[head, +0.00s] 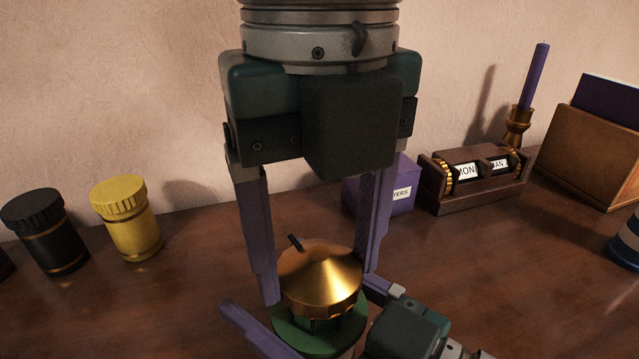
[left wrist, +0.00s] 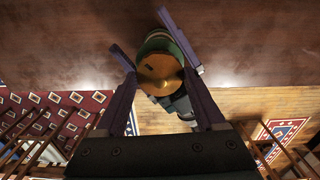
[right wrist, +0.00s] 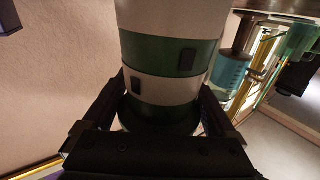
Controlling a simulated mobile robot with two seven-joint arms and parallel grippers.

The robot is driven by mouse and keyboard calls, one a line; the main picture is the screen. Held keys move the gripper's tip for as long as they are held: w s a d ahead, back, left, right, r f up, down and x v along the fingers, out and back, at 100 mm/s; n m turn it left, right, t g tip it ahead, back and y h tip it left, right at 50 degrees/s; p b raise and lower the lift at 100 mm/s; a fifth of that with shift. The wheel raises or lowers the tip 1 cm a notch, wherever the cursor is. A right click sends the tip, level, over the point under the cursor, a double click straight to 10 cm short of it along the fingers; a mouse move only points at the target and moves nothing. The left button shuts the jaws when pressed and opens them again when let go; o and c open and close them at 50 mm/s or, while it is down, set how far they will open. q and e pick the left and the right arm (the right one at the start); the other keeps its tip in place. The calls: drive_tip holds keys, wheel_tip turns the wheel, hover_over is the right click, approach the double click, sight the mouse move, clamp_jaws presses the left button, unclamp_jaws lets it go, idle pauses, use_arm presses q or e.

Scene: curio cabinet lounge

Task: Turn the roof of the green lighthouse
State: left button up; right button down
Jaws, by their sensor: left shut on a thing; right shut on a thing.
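The green lighthouse has a domed brass roof (head: 320,280) with a small dark peg on its slope, above a green gallery ring (head: 310,340). My left gripper (head: 320,284) reaches down from above, its fingers shut on either side of the roof. In the left wrist view the roof (left wrist: 160,70) lies between those fingers. The right wrist view shows the lighthouse body (right wrist: 165,60), banded green and white with small dark windows. My right gripper (right wrist: 162,92) is shut around this body. The lower body is hidden in the head view.
A black jar (head: 48,235) and a yellow jar (head: 130,225) stand at the left. A purple box (head: 400,190), a wooden word-dial box (head: 475,190), a candlestick (head: 518,125) and a wooden holder (head: 590,140) stand at the back right. A blue-and-white object (head: 627,245) is at the right edge.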

sight(317, 254)
use_arm(q)
drive_tip(key=m, duration=0.4)
drive_tip(key=shift+m, duration=0.4)
drive_tip(key=m, duration=0.9)
drive_tip(key=shift+m, duration=2.7)
drive_tip(key=o, duration=1.3)
drive_tip(key=shift+o, duration=0.2)
drive_tip(key=shift+r, duration=0.1)
wheel_tip(317, 254, up, 7)
drive_tip(key=shift+r, duration=0.2)
